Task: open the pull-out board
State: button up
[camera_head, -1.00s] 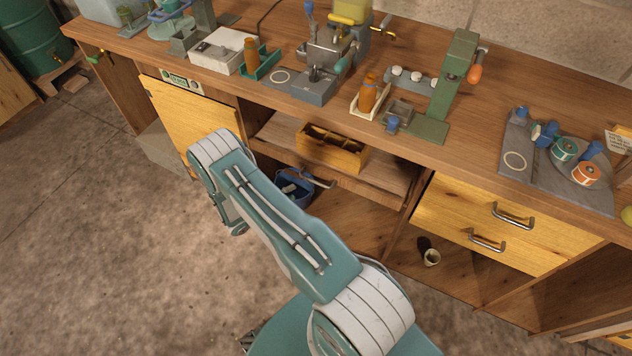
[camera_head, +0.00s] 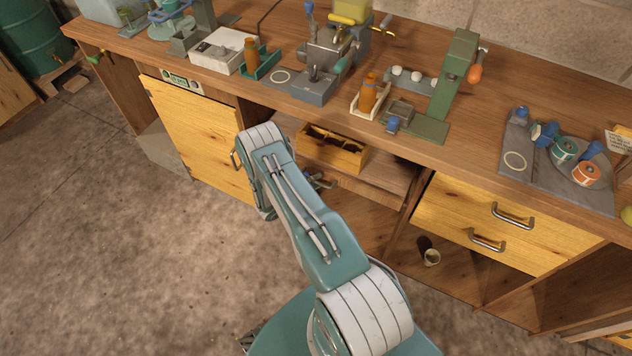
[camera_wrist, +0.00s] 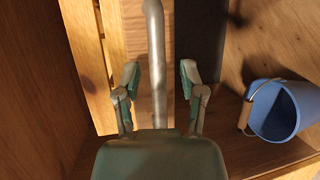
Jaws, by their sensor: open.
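The pull-out board (camera_head: 391,178) is the brown shelf in the middle bay under the bench top. A small wooden box stands on it. Its metal bar handle (camera_head: 321,182) is partly hidden behind my arm in the head view. In the wrist view the handle (camera_wrist: 156,55) runs between the two fingers of my open gripper (camera_wrist: 159,80), with space on both sides. The board's front edge (camera_wrist: 135,35) shows beyond the handle. My gripper is hidden behind my arm in the head view.
The wooden box (camera_head: 345,158) holds dark items. A yellow cabinet door (camera_head: 195,125) is left of the bay, and yellow drawers (camera_head: 470,215) are right. The floor in front is clear.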

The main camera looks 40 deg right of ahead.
grip_shut()
jog(key=shift+a, duration=0.1)
jog(key=s+a, duration=0.5)
jog(key=a, duration=0.7)
jog(key=s+a, duration=0.5)
jog(key=a, duration=0.6)
jog(key=shift+a, duration=0.4)
jog(key=shift+s, duration=0.1)
grip_release()
